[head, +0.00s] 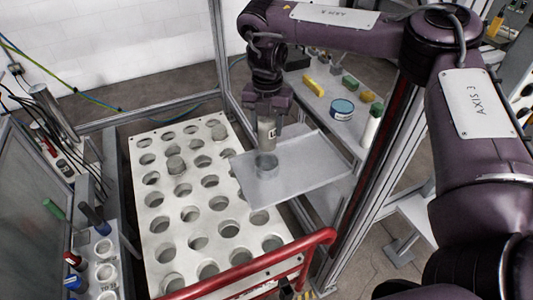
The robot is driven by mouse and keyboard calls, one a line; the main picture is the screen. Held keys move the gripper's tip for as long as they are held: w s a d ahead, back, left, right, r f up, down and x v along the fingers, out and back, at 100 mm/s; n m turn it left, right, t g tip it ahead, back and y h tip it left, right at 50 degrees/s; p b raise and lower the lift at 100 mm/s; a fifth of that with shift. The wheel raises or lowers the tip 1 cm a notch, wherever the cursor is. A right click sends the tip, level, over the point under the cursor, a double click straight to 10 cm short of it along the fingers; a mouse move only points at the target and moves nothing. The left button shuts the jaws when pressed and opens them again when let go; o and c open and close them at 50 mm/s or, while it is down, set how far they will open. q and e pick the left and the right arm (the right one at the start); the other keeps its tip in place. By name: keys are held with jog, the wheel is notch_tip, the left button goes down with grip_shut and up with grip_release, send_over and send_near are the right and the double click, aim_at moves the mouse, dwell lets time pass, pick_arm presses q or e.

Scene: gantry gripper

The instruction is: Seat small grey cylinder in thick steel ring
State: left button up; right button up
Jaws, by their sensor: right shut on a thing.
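My right gripper (267,118) points down and is shut on a small grey cylinder (267,134), which hangs upright from it. Directly below it in the picture, a thick steel ring (266,165) lies on a flat grey tray (310,163). The cylinder's lower end looks just above the ring or at its rim; I cannot tell whether they touch. My left gripper is not in view.
A pale plate with several round holes (186,222) fills the middle; grey cylinders stand in some holes. A red rail (260,263) crosses the front. A side bench (325,97) holds a blue tin (342,108) and a yellow block (313,87).

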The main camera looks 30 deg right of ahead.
aim_at(266, 150)
notch_tip(266, 150, down, 5)
jog(key=shift+w+a+r+p, duration=0.1)
jog(key=shift+p, duration=0.7)
notch_tip(266, 150, down, 4)
jog(key=shift+f+p, duration=0.25)
jog(key=shift+p, duration=0.55)
jog(key=shift+f, duration=0.35)
jog(key=shift+f, duration=0.1)
jog(key=o, duration=1.3)
